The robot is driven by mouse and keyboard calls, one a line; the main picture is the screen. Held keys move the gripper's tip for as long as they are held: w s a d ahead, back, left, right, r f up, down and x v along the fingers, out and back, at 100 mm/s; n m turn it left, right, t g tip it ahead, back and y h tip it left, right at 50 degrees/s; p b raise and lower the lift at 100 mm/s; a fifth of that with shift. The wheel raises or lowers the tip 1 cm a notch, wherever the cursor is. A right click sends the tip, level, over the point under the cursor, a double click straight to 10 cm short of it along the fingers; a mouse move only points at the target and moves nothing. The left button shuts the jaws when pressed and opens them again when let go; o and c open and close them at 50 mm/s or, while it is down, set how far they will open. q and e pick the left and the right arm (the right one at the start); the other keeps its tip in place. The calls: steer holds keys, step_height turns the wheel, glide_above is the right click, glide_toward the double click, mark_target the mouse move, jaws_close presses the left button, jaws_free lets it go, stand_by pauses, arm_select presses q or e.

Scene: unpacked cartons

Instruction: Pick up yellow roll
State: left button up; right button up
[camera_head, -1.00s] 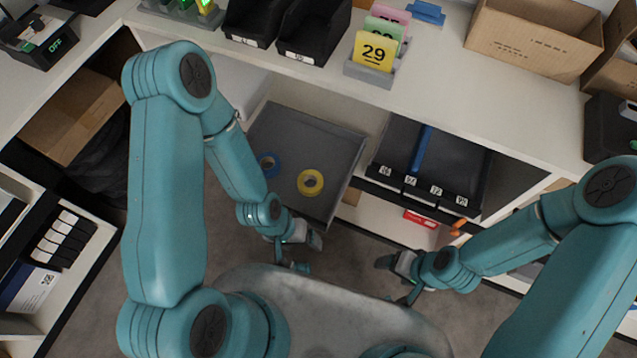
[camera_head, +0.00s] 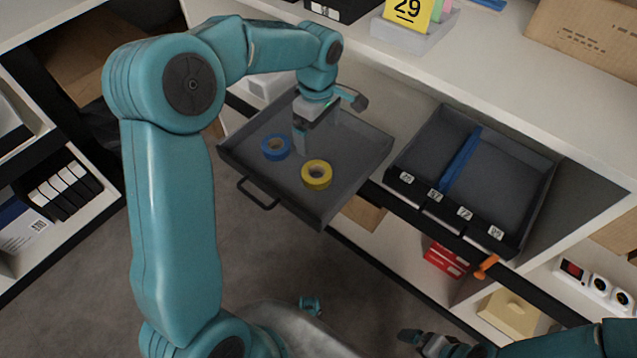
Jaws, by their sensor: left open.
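The yellow roll (camera_head: 317,184) lies flat in the open grey drawer (camera_head: 349,195), near its front right part. A blue roll (camera_head: 275,137) lies in the same drawer, left of and behind the yellow one. My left gripper (camera_head: 326,130) is open and empty over the drawer, behind and a little above the yellow roll, apart from it. Its near finger hangs down between the two rolls. My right gripper (camera_head: 422,342) is at the bottom edge, low in front of the shelves and far from the rolls; its jaw gap is not clear.
A second grey tray (camera_head: 527,205) with a blue divider (camera_head: 461,160) stands right of the drawer. The drawer's black handle (camera_head: 256,196) sticks out in front. The shelf top (camera_head: 480,75) above holds a yellow "29" card (camera_head: 408,12) and a carton (camera_head: 590,38). Red boxes (camera_head: 444,262) sit below.

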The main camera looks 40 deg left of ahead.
arm_select(q)
steer(key=b, duration=0.2)
glide_toward(317, 169)
steer(key=shift+s+d+f, duration=0.25)
steer(key=shift+s+f, duration=0.3)
steer(key=shift+s+d+f, duration=0.2)
steer(key=shift+s+f, duration=0.3)
step_height(317, 169, down, 6)
steer(key=shift+w+d+r+b, duration=0.15)
steer(key=shift+r+b, duration=0.1)
steer(key=shift+b, duration=0.85)
steer(key=shift+r, duration=0.15)
steer(key=c, duration=0.9)
